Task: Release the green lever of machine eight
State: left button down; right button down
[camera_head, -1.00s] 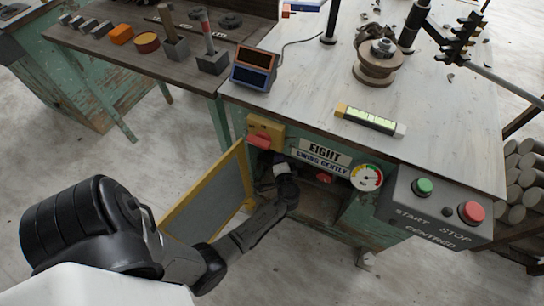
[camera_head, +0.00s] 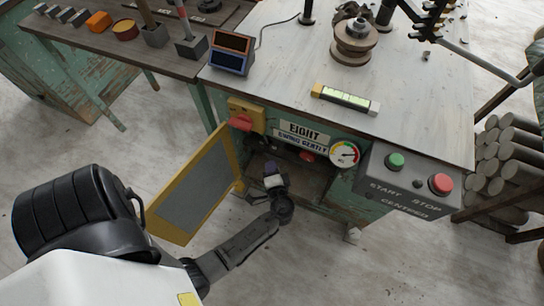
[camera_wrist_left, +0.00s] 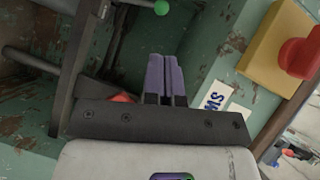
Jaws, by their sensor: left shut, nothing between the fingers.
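Machine eight is the green bench with the EIGHT sign (camera_head: 302,131) on its front, above an open compartment. The green lever's round knob (camera_wrist_left: 162,7) shows at the top of the left wrist view, on the end of a grey rod. In the head view I cannot make the lever out. My left gripper (camera_head: 271,170) is at the compartment's opening, below the sign. In the left wrist view its purple fingers (camera_wrist_left: 165,75) are together and empty, pointing up the picture with the green knob beyond their tips, apart from them. My right gripper is not in view.
A yellow-framed door (camera_head: 190,190) hangs open left of the compartment. A red knob on a yellow box (camera_head: 243,115) sits above it. A dial gauge (camera_head: 344,154) and a START/STOP box (camera_head: 412,182) are to the right. A spirit level (camera_head: 345,98) lies on the bench top.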

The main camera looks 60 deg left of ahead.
pick_arm(q)
jog(key=shift+s+d+r, duration=0.15)
jog(key=shift+s+d, duration=0.2)
jog(key=shift+d, duration=0.3)
jog(key=shift+a, duration=0.1)
